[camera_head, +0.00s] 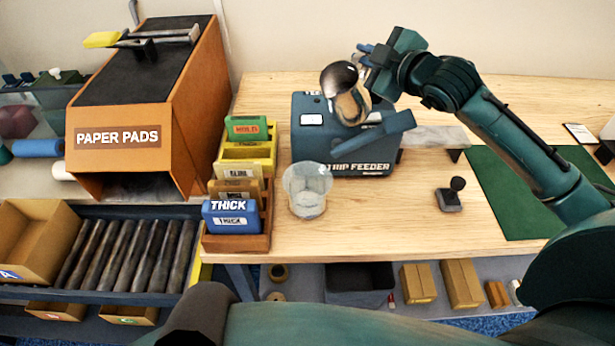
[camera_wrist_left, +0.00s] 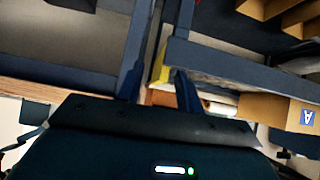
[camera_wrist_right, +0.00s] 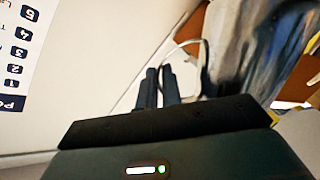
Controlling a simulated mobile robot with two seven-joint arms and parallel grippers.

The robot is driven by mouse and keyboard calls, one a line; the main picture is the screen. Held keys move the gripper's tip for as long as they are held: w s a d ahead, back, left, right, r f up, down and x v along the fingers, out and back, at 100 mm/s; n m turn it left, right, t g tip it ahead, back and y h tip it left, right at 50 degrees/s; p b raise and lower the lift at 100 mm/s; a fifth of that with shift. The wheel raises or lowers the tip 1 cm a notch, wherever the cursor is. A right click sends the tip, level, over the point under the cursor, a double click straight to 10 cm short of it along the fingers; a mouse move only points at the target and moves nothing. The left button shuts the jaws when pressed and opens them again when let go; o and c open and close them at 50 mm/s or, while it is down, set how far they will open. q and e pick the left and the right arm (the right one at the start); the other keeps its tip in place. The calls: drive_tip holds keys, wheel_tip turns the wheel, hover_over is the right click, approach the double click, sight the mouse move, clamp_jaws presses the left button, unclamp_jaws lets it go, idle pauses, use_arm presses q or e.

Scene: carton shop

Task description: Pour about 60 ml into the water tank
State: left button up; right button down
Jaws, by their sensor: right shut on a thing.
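My right gripper (camera_head: 368,62) is shut on the thin handle of a shiny, rounded jug (camera_head: 340,78). It holds the jug tilted above the blue strip feeder (camera_head: 350,168). The jug also shows close up in the right wrist view (camera_wrist_right: 250,45), beside my right fingers (camera_wrist_right: 158,88). No stream of liquid can be made out. A clear round tank or cup (camera_head: 307,190) stands on the table in front of the feeder; its fill level is hard to tell. No tank on the feeder can be made out. My left gripper (camera_wrist_left: 160,88) is open and empty in the left wrist view.
A rack of coloured boxes (camera_head: 236,212) stands left of the clear vessel. A brown paper pad dispenser (camera_head: 150,130) is farther left. A small dark stamp-like piece (camera_head: 450,195) and a green mat (camera_head: 520,190) lie right. The table's front middle is clear.

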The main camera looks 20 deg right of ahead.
sight(355, 61)
drive_tip(key=shift+s+a+r+n+t, duration=0.3)
drive_tip(key=shift+s+a+r+n, duration=0.2)
drive_tip(key=shift+a, duration=0.2)
drive_tip(key=shift+s+a+r+n+t, duration=0.1)
drive_tip(key=shift+s+a+n+t, duration=0.25)
drive_tip(key=shift+a+n, duration=0.3)
drive_tip(key=shift+s+a+f+n+b, duration=0.2)
drive_tip(key=shift+f+n+b, duration=0.35)
drive_tip(key=shift+b, duration=0.65)
drive_tip(key=shift+s+a+r+n+t+h+b, duration=0.15)
drive_tip(key=shift+a+r+n+t+h+b, duration=0.15)
drive_tip(key=shift+r+n+t, duration=0.25)
use_arm(q)
drive_tip(key=shift+w+d+f+t+b, duration=0.3)
drive_tip(key=shift+d+f, duration=0.05)
drive_tip(key=shift+f, duration=0.2)
use_arm(e)
drive_tip(key=shift+s+a+r+n, duration=0.15)
drive_tip(key=shift+a+r+n, duration=0.1)
drive_tip(key=shift+r, duration=0.1)
use_arm(q)
drive_tip(key=shift+d+r+b, duration=0.1)
drive_tip(key=shift+d+b, duration=0.05)
drive_tip(key=shift+b, duration=0.15)
use_arm(e)
drive_tip(key=shift+s+a+r+n, duration=0.15)
drive_tip(key=shift+r+n, duration=0.1)
drive_tip(key=shift+n, duration=0.05)
